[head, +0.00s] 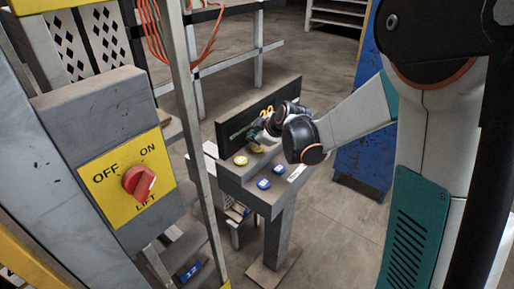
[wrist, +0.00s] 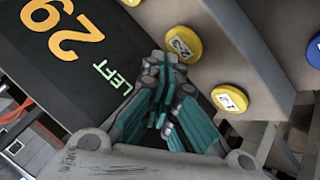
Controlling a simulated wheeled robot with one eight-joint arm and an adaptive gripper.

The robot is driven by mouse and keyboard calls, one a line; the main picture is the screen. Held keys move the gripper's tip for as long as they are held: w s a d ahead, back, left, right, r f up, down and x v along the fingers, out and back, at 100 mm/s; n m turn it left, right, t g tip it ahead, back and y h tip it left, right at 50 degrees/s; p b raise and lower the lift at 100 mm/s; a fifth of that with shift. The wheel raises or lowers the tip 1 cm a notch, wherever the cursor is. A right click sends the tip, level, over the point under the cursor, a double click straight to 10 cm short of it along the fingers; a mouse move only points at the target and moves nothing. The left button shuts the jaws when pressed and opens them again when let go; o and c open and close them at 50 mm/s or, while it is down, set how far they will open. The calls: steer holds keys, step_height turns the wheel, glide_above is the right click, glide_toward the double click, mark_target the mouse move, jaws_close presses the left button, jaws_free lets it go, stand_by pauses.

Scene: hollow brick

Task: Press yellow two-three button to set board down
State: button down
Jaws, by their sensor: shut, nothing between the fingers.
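The button post (head: 233,180) stands in the middle of the head view, its dark display (head: 225,128) behind the buttons. In the wrist view, the yellow button marked 2-3 (wrist: 184,45) sits just beyond and to the right of my gripper's fingertips (wrist: 165,62). A second yellow button (wrist: 229,98) is lower right of it. In the head view, my gripper (head: 258,132) is shut and empty, close above the farther yellow button (head: 257,148); the nearer one (head: 241,160) is clear. I cannot tell whether the fingertips touch the 2-3 button.
Blue buttons (head: 263,183) are on the post's front step. The wrist view's display (wrist: 60,75) shows orange digits and green "LEFT". A blue cabinet (head: 365,160) stands right.

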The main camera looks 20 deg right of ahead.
steer(key=shift+f, duration=0.1)
steer(key=shift+f+b, duration=0.35)
steer(key=shift+b, duration=0.05)
